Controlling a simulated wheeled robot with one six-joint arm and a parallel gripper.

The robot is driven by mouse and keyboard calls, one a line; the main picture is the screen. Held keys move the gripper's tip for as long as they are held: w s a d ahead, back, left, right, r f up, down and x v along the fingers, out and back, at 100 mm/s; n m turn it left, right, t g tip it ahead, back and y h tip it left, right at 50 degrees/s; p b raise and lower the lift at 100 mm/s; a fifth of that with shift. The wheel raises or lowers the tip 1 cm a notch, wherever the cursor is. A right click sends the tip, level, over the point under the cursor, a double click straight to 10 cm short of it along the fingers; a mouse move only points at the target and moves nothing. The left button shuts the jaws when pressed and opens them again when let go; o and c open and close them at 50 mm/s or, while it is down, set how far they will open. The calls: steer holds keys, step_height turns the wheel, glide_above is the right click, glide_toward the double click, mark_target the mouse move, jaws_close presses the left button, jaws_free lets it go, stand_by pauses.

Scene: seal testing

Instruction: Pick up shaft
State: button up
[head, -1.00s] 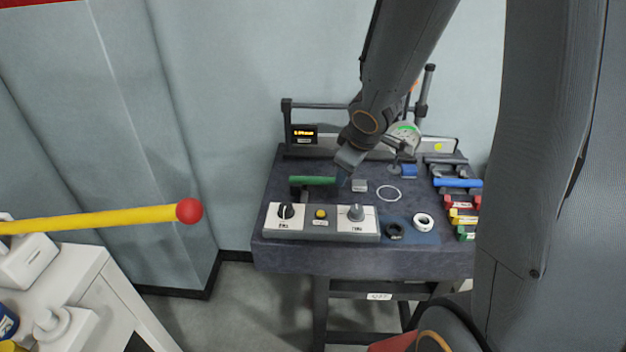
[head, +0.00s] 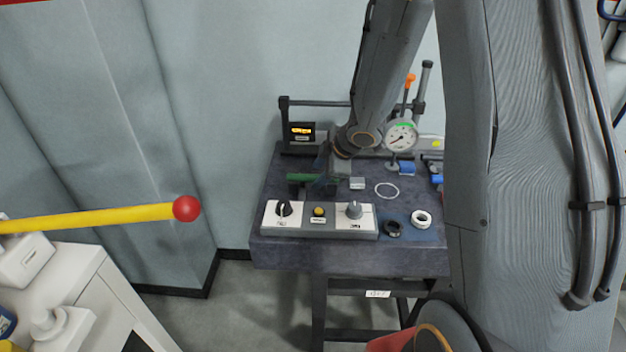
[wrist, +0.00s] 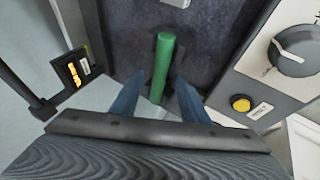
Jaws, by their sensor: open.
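The shaft is a green cylinder (head: 300,177) lying level on a dark support behind the control panel, its right end partly covered by my gripper. In the wrist view, the green shaft (wrist: 165,58) runs lengthwise between the two blue fingers. My gripper (wrist: 159,80) is open, with a finger on either side of the shaft and a visible gap to each. In the head view, my gripper (head: 326,178) is small and dark at the shaft's right end. Its exact height over the shaft is hard to tell.
The control panel (head: 318,222) with knobs and a yellow button stands in front of the shaft. A lit display (head: 301,132) is behind it. A metal block (head: 357,184), a white ring (head: 387,190) and a dial gauge (head: 401,136) are to the right.

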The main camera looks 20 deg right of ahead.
steer(key=shift+x, duration=0.85)
steer(key=shift+c, duration=0.2)
jaws_close()
steer(key=shift+r, duration=0.15)
